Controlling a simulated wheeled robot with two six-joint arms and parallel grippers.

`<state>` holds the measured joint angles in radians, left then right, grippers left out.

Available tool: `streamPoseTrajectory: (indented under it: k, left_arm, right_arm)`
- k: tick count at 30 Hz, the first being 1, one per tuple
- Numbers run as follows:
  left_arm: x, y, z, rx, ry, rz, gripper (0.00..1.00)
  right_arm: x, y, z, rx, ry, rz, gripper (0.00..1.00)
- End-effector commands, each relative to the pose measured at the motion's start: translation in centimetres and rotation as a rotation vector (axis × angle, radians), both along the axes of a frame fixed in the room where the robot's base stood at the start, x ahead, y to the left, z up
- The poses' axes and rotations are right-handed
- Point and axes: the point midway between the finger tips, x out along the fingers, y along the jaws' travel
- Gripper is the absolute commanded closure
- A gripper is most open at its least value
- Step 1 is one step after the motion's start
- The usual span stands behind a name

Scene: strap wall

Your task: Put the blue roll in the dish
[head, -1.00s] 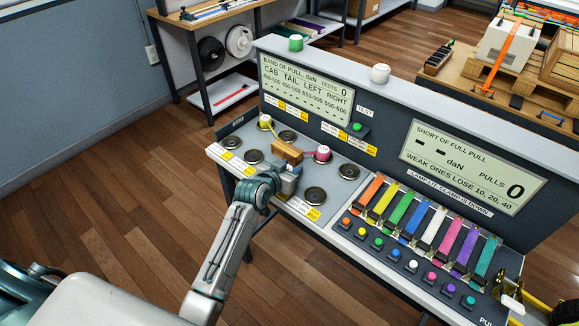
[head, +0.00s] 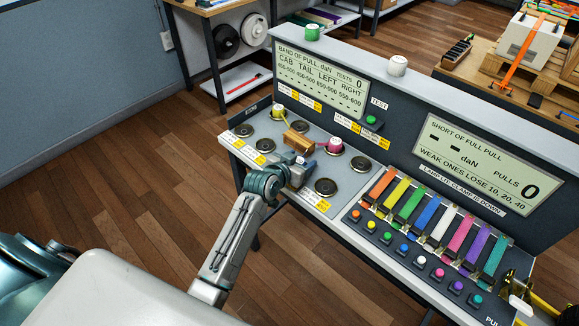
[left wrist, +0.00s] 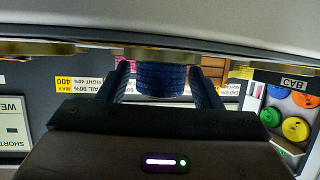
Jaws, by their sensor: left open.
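In the left wrist view, the blue roll (left wrist: 161,79) shows between the two fingers of my left gripper (left wrist: 165,85). The fingers stand apart on either side of it, with a narrow gap visible at each side. The roll adjoins a brass-rimmed round dish (left wrist: 155,54); I cannot tell whether it rests fully on it. In the head view, my left gripper (head: 297,172) is low over the front of the sloped panel, and it mostly hides the roll. Bare dark dishes (head: 326,187) and (head: 360,164) are to its right. My right gripper is not in view.
A yellow roll (head: 279,110) and a pink roll (head: 335,144) sit on the panel behind my gripper, with a tan block (head: 297,140) between them. A row of coloured straps (head: 428,215) and buttons lies to the right. A display wall (head: 320,82) rises behind.

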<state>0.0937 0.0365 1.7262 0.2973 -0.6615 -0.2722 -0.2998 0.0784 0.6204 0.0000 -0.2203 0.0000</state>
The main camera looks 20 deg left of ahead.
Motion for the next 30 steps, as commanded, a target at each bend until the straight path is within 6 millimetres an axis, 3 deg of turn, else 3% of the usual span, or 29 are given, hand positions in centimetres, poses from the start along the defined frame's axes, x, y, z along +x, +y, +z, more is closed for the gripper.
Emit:
streamPoseTrajectory:
  k: [15,21,30]
  left_arm:
    - [-8.7,1.6,3.4,0.003,0.000,-0.001,0.41]
    - [-10.0,1.8,4.1,0.002,0.000,-0.001,0.41]
    - [-10.1,1.8,4.2,0.001,0.000,0.000,0.41]
  right_arm:
    - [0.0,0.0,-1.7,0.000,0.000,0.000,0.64]
    - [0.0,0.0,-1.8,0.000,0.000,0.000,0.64]
    - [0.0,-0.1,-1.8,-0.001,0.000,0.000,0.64]
